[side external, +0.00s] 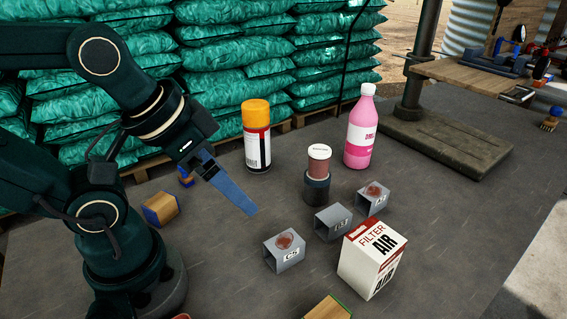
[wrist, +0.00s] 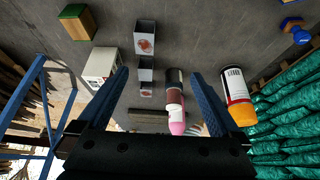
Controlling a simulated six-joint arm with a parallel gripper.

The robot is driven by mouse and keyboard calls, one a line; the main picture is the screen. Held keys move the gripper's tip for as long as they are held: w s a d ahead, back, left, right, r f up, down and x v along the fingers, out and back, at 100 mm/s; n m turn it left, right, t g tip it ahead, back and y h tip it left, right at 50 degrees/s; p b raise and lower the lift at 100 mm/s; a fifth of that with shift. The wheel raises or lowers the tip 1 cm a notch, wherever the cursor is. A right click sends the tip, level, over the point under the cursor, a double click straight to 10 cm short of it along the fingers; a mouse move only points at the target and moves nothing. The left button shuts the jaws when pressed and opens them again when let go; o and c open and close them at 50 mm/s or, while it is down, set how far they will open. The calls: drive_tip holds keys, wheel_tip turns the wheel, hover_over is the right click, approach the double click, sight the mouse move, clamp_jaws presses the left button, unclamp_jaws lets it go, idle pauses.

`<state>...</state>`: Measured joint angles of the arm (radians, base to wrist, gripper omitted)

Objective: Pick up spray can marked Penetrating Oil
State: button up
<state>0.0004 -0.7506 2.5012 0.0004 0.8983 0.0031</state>
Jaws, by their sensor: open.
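A spray can with an orange cap (side external: 257,145) stands upright behind my gripper, near the stacked sacks. Its body is dark and red with a white label; I cannot read its name. In the wrist view the can (wrist: 235,88) is at the right, outside my right finger, with its orange cap toward the bottom of the picture. My gripper (side external: 249,210) has blue fingers pointing down to the right, in front of the can and apart from it. In the wrist view my gripper (wrist: 160,73) is open, with its fingers spread and nothing held.
A dark cylinder with a white top (side external: 317,176) and a pink bottle (side external: 361,132) stand right of the can. Several grey box sections (side external: 283,252) and an air filter carton (side external: 371,262) are nearer. Green sacks (side external: 233,50) line the back. Bare floor lies around the can's front.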

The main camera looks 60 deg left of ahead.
idle(0.3)
wheel_tip(320, 180, up, 4)
drive_tip(key=r+m+t+y, duration=0.15)
drive_tip(key=m+y, duration=0.95)
drive_tip(key=m, duration=1.4)
hover_over(255, 129)
drive_tip(key=d, duration=0.1)
drive_tip(key=f, duration=0.1)
drive_tip(key=shift+t, duration=0.25)
drive_tip(key=f, duration=0.9)
drive_tip(key=shift+s+d+f, duration=0.1)
drive_tip(key=shift+s+f, duration=0.1)
drive_tip(key=shift+s, duration=0.2)
drive_tip(key=shift+w+a+f, duration=0.15)
drive_tip(key=shift+a+f, duration=0.1)
drive_tip(key=shift+f, duration=0.1)
drive_tip(key=shift+x, duration=2.25)
